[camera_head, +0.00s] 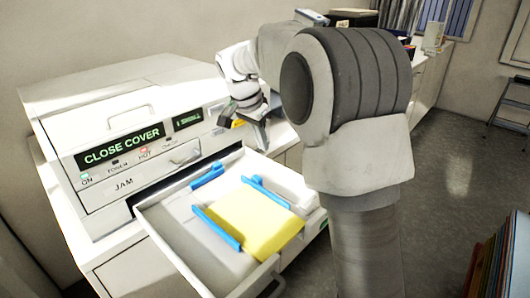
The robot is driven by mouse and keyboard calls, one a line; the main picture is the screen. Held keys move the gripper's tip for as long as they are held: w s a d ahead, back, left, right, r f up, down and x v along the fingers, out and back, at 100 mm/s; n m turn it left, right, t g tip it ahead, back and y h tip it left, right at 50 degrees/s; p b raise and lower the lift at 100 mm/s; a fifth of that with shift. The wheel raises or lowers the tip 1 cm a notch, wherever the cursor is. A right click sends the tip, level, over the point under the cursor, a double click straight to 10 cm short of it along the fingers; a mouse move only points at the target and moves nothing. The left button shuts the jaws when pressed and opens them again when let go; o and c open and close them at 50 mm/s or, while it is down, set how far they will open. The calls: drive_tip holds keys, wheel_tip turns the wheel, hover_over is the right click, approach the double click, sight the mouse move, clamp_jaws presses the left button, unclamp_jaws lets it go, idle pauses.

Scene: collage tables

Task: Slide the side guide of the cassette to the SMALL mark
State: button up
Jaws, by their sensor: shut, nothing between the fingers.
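The cassette (180,240) is a white drawer pulled out from the front of the white machine (120,100). A yellow paper stack (252,222) lies in it. One blue guide (222,229) runs along the stack's left side and another blue guide (266,192) along its far right side. A shorter blue piece (208,176) stands near the back of the cassette. I cannot read a SMALL mark on the cassette floor. My gripper (257,122) is shut and empty, above and behind the cassette by the machine's right side, apart from the guides.
The machine's display (121,147) reads CLOSE COVER, and a small panel (188,119) beside it seems to read SMALL. My arm fills the centre right and hides part of the counter. A step stool (510,105) stands far right, with open floor before it.

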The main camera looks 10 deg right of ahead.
sight(257, 177)
drive_tip(key=shift+o, duration=1.2)
drive_tip(key=shift+r, duration=0.35)
drive_tip(key=shift+o, duration=1.1)
drive_tip(key=shift+s+r+m+p, duration=0.1)
drive_tip(key=shift+r+m+p, duration=0.15)
drive_tip(key=shift+m, duration=0.25)
drive_tip(key=shift+o, duration=1.3)
drive_tip(key=shift+s+r+m+g+p, duration=0.15)
drive_tip(key=shift+m+p, duration=0.1)
drive_tip(key=shift+m, duration=0.25)
drive_tip(key=shift+w+r+m+g+p, duration=0.1)
drive_tip(key=shift+r+m+g+p, duration=0.1)
drive_tip(key=shift+m, duration=0.3)
drive_tip(key=shift+o, duration=0.2)
wheel_tip(257, 177, up, 6)
drive_tip(key=a+m+g+y+p, duration=0.1)
drive_tip(key=m+p, duration=0.3)
drive_tip(key=m, duration=0.9)
drive_tip(key=shift+s+a+y, duration=0.15)
drive_tip(key=shift+s+y, duration=0.3)
drive_tip(key=shift+y, duration=0.35)
wheel_tip(257, 177, down, 17)
drive_tip(key=shift+a+m+g, duration=0.15)
drive_tip(key=shift+m+g, duration=0.1)
drive_tip(key=shift+m, duration=0.75)
clamp_jaws()
